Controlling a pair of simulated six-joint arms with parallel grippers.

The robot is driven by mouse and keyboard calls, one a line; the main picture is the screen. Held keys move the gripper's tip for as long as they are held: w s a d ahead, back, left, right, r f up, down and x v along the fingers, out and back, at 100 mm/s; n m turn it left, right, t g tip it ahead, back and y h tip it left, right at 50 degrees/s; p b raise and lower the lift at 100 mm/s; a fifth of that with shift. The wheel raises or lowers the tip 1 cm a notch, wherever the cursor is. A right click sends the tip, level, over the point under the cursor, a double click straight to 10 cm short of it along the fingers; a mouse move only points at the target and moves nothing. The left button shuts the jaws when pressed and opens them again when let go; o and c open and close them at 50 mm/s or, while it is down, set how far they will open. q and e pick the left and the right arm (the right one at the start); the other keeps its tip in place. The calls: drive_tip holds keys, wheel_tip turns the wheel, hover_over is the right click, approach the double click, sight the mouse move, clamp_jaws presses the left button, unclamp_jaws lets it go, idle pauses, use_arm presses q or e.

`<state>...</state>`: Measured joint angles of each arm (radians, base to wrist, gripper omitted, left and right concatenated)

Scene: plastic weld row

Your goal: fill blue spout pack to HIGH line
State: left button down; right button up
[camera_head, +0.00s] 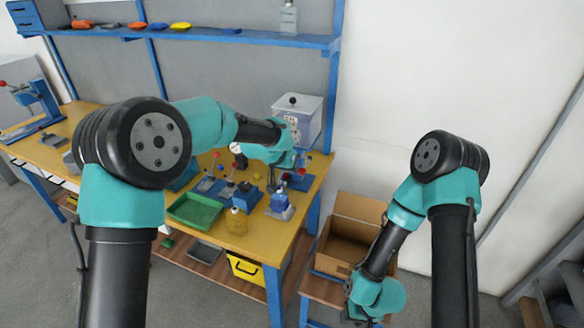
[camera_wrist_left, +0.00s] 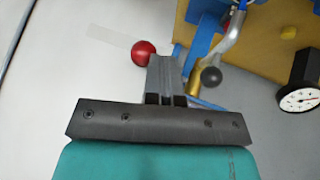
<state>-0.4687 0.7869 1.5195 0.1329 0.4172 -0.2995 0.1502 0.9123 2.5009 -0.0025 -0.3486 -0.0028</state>
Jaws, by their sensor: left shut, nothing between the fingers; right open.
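My left arm reaches over the yellow bench to the clear-white tank (camera_head: 308,118) with a black knob. In the left wrist view my left gripper (camera_wrist_left: 165,72) is shut and empty, its fingertips close beside a red ball knob (camera_wrist_left: 143,53); I cannot tell if they touch. A bent metal lever and a black ball (camera_wrist_left: 211,76) lie just right of the fingers. A small blue and whitish item (camera_head: 281,204) stands near the bench's right edge; it may be the blue spout pack, but its fill and HIGH line are too small to read. My right gripper (camera_head: 366,318) hangs low, open, by the cardboard box.
A green tray (camera_head: 195,211) and a yellow jar (camera_head: 237,221) sit at the bench's front. A dial gauge (camera_wrist_left: 299,99) shows at the wrist view's right. An open cardboard box (camera_head: 350,235) stands right of the bench. A blue-edged shelf (camera_head: 220,37) runs above.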

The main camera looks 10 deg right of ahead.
use_arm(q)
drive_tip(key=shift+r, duration=0.1)
idle(0.7)
drive_tip(key=shift+r, duration=0.7)
drive_tip(key=a+r, duration=0.7)
drive_tip(key=r, duration=0.4)
drive_tip(key=shift+s+a, duration=0.15)
